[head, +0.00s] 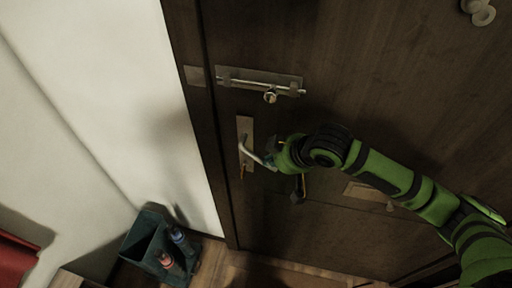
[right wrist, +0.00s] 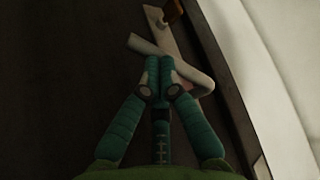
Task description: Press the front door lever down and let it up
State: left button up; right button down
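The front door (head: 330,60) is dark wood and looks shut. Its pale metal lever (head: 256,157) comes off an upright plate (head: 245,130) near the door's left edge and slants down to the right. My right gripper (head: 271,156) is at the lever's free end. In the right wrist view, the fingers of my right gripper (right wrist: 159,68) are together, with their tips over the lever (right wrist: 196,77), which shows on both sides of them. They seem to touch it; I cannot tell the exact contact. My left gripper is not in view.
A slide bolt (head: 260,82) with a round lock sits above the lever. A brass key-like piece (head: 242,172) is below it. A letter slot (head: 368,194) is lower right. A dark bin (head: 142,240) with bottle-like items stands on the floor by the white wall (head: 110,90).

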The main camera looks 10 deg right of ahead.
jog(key=shift+r, duration=0.1)
notch_tip(320, 180, up, 3)
jog(key=p, duration=0.3)
jog(key=shift+w+r+p, duration=0.1)
jog(key=shift+r+p, duration=0.25)
jog(key=shift+r, duration=3.05)
